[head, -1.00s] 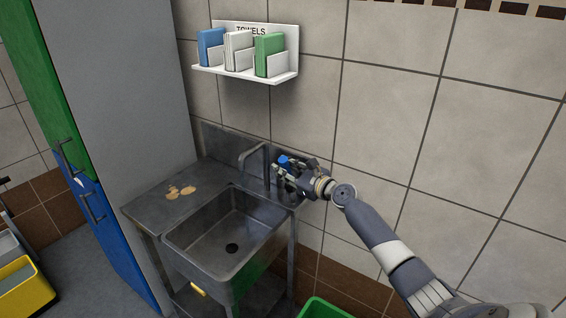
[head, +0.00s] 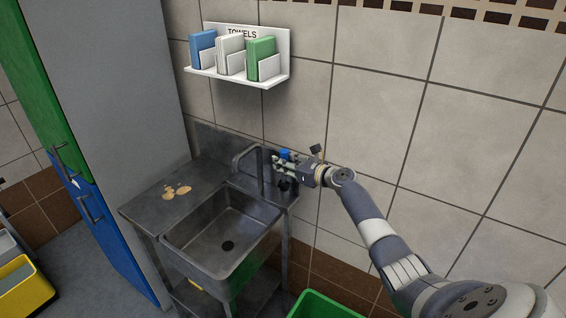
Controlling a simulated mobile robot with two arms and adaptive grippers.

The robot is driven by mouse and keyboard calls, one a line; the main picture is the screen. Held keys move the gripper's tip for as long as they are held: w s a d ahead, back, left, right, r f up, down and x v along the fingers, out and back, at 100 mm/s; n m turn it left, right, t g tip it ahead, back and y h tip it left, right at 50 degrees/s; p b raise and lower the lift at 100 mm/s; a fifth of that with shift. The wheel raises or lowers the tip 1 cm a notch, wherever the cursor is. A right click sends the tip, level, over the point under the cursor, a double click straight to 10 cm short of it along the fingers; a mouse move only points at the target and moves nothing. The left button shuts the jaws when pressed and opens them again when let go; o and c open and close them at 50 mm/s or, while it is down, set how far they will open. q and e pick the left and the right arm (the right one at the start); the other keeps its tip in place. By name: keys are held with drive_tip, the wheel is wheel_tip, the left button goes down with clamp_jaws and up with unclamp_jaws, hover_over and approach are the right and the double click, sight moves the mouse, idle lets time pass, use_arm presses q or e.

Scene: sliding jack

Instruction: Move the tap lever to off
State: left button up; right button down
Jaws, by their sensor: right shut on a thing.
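The grey metal tap (head: 260,167) stands at the back edge of the steel sink (head: 205,236), its spout bent over the basin. A small blue piece (head: 285,154), which looks like the tap lever's end, shows just right of the tap, at my right gripper. My right gripper (head: 284,166) reaches in from the right and is shut on the lever. Its fingers hide most of the lever, so the lever's exact angle is hard to tell. My left gripper is not in view.
A towel shelf (head: 238,76) hangs on the tiled wall above the sink. A tall cabinet with green and blue doors (head: 88,215) stands at the left. A green bin (head: 322,305) is on the floor right of the sink, and a yellow bin (head: 25,290) at the lower left.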

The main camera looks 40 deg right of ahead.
drive_tip(key=c, duration=1.3)
unclamp_jaws()
drive_tip(key=shift+c, duration=0.2)
drive_tip(key=shift+s+d, duration=0.1)
drive_tip(key=v, duration=0.7)
drive_tip(key=shift+s, duration=0.4)
